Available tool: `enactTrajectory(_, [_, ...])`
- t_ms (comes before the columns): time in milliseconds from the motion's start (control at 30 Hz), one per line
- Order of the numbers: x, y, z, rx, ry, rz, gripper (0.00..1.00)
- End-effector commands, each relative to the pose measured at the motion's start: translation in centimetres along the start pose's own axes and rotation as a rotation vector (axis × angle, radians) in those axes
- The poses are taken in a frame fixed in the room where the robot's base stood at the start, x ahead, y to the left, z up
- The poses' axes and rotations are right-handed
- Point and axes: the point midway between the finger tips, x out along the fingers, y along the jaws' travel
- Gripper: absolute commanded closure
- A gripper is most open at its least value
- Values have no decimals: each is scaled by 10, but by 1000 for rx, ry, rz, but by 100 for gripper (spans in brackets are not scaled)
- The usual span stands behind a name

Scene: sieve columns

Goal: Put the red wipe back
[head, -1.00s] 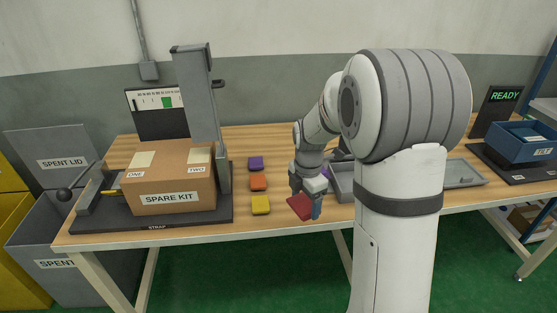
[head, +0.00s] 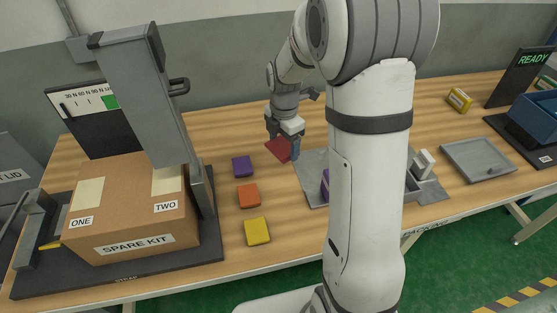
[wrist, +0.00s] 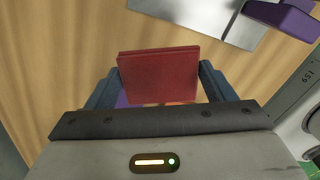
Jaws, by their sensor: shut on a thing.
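My gripper (head: 284,147) is shut on the red wipe (head: 277,151), a flat square pad. In the wrist view the red wipe (wrist: 158,75) sits between the two blue-grey fingers. It appears held above the wooden table, right of and slightly behind the purple wipe (head: 243,166). The purple wipe, the orange wipe (head: 247,195) and the yellow wipe (head: 257,231) lie in a row on the table, with bare wood behind the purple one. In the wrist view, bits of purple and orange show below the red wipe.
The spare kit box (head: 130,210) stands in a dark strapping fixture on the left. A grey tray (head: 312,165) with a purple item (head: 325,183) is right of the gripper, partly hidden by my arm. A shallow grey tray (head: 478,160) and blue bin (head: 535,118) are farther right.

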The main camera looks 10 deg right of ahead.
Motion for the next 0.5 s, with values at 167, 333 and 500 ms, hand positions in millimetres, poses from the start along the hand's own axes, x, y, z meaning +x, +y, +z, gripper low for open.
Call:
enactTrajectory(167, [35, 0, -2, -2, 2, -5, 49])
enactTrajectory(333, [51, 0, -1, -2, 0, -1, 49])
enactTrajectory(500, [69, -1, 0, 1, 1, -3, 49])
